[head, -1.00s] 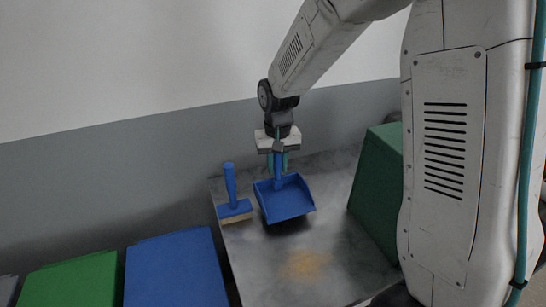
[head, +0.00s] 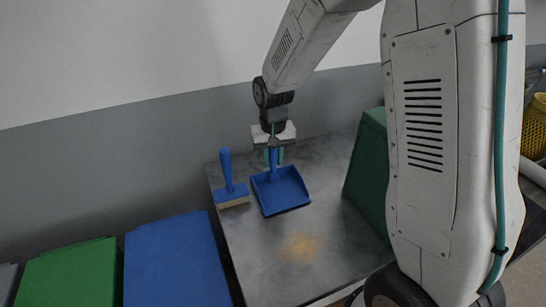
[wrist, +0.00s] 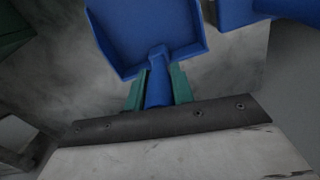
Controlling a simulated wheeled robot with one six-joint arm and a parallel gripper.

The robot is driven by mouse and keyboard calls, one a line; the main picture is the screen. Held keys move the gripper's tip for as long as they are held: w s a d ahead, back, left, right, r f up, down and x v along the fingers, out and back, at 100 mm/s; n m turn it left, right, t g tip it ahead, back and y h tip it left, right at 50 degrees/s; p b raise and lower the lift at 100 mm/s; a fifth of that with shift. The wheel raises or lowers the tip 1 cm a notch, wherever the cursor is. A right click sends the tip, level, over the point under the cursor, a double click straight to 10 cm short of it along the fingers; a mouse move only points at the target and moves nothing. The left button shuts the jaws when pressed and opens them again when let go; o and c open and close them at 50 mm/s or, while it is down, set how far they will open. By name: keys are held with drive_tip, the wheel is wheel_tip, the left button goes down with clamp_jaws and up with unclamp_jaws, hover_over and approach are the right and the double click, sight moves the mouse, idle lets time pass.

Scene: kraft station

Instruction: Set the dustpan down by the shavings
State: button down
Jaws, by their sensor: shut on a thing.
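The blue dustpan (head: 283,192) hangs from my gripper (head: 273,156) over the back left part of the grey table. Its pan faces the front of the table. In the wrist view, the green fingers of my gripper (wrist: 158,88) are shut on the handle of the dustpan (wrist: 150,35). I cannot tell whether the pan touches the table. The shavings (head: 302,247) are a thin tan patch on the tabletop, in front of the dustpan and apart from it.
A blue hand brush (head: 230,187) stands upright left of the dustpan, close to it. A green box-like thing (head: 368,165) stands on the right of the table (head: 260,262). Blue (head: 175,265) and green (head: 75,275) lids lie left of the table. The tabletop around the shavings is clear.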

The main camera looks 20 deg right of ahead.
drive_tip(key=shift+f, duration=0.2)
drive_tip(key=c, duration=1.1)
unclamp_jaws()
wheel_tip(320, 180, up, 8)
drive_tip(key=shift+f, duration=0.1)
drive_tip(key=shift+n+t, duration=0.7)
drive_tip(key=shift+n, duration=0.2)
drive_tip(key=s+d+r, duration=0.1)
drive_tip(key=s+r, duration=0.3)
drive_tip(key=s, duration=0.5)
drive_tip(key=s+d+r, duration=0.1)
drive_tip(key=s+r, duration=0.3)
drive_tip(key=s, duration=0.6)
drive_tip(key=s+d+r, duration=0.1)
drive_tip(key=s+r, duration=0.3)
drive_tip(key=s, duration=0.6)
drive_tip(key=shift+r, duration=0.2)
